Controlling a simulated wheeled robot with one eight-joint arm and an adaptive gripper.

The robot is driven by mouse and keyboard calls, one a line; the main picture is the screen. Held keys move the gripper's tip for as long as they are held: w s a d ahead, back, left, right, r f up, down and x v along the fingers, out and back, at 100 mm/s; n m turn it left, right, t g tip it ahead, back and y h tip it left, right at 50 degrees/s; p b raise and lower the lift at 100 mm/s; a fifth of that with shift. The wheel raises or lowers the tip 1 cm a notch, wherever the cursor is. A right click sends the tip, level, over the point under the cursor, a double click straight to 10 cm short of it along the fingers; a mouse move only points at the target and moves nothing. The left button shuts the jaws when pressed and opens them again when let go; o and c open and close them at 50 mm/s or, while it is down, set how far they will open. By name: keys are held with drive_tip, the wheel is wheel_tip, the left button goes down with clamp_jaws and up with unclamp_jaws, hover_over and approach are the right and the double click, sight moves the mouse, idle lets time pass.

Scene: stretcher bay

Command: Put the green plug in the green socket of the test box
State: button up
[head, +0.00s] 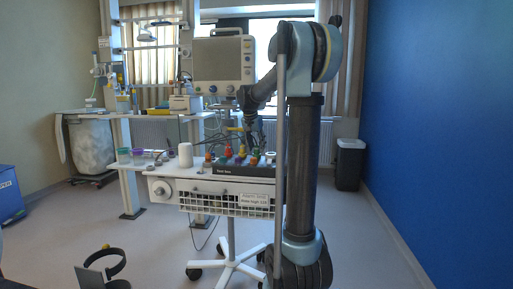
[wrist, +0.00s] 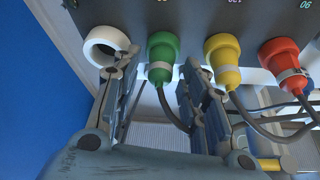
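In the wrist view, the green plug (wrist: 162,60) is a tapered green piece with a grey collar and a dark cable. My gripper (wrist: 160,80) is open, with one finger on each side of the plug's lower part. Gaps show between the plug and both fingers. In the head view my gripper (head: 250,130) hangs above the test box (head: 232,171), a dark box labelled "Test box" with several coloured pieces on top. I cannot tell which coloured piece is the green socket.
A yellow plug (wrist: 222,60) and a red plug (wrist: 281,62) stand right of the green one, with trailing cables. A white ring (wrist: 106,45) is close at left. The monitor (head: 222,60) stands behind the box. A white cylinder (head: 185,155) stands left of the box.

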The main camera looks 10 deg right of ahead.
drive_tip(key=shift+r, duration=0.15)
drive_tip(key=v, duration=1.1)
drive_tip(key=s+d+f+n, duration=0.1)
drive_tip(key=s+f, duration=0.3)
drive_tip(key=s, duration=0.3)
drive_tip(key=s+d+f+n+y, duration=0.1)
drive_tip(key=s+f, duration=0.3)
drive_tip(key=s, duration=0.3)
drive_tip(key=s+d+f+n, duration=0.1)
drive_tip(key=s+f, duration=0.3)
drive_tip(key=s, duration=0.3)
drive_tip(key=s+f+n+g+y, duration=0.1)
drive_tip(key=s+f+n, duration=0.2)
drive_tip(key=s+f, duration=1.6)
drive_tip(key=shift+s+f+n, duration=0.15)
drive_tip(key=shift+f+n, duration=0.25)
drive_tip(key=shift+f, duration=0.3)
drive_tip(key=shift+a, duration=0.1)
drive_tip(key=shift+w+f, duration=0.2)
drive_tip(key=shift+w, duration=0.25)
